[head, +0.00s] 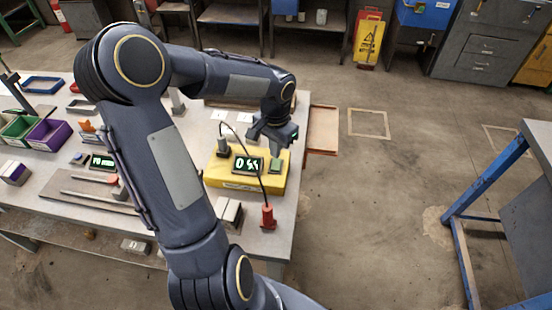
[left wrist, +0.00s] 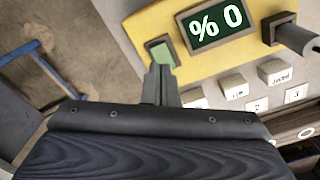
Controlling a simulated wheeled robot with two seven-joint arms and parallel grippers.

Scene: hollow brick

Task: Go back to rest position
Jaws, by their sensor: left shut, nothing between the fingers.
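My left gripper (head: 276,154) is shut and empty. It hangs just over the right part of a yellow device (head: 222,179) on the workbench. In the left wrist view its closed fingertips (left wrist: 160,72) show beside a green pad (left wrist: 161,53) on the device; I cannot tell whether they touch it. The display (left wrist: 215,23) is lit with pale characters. My left arm crosses the middle of the head view and hides part of the bench. My right gripper is not in view.
A red probe (head: 267,216) on a black cable stands near the bench's right edge. Green and purple bins (head: 47,133) sit at the left. Open floor lies right of the bench, with a blue-legged table (head: 485,170) beyond. A yellow sign (head: 369,40) stands behind.

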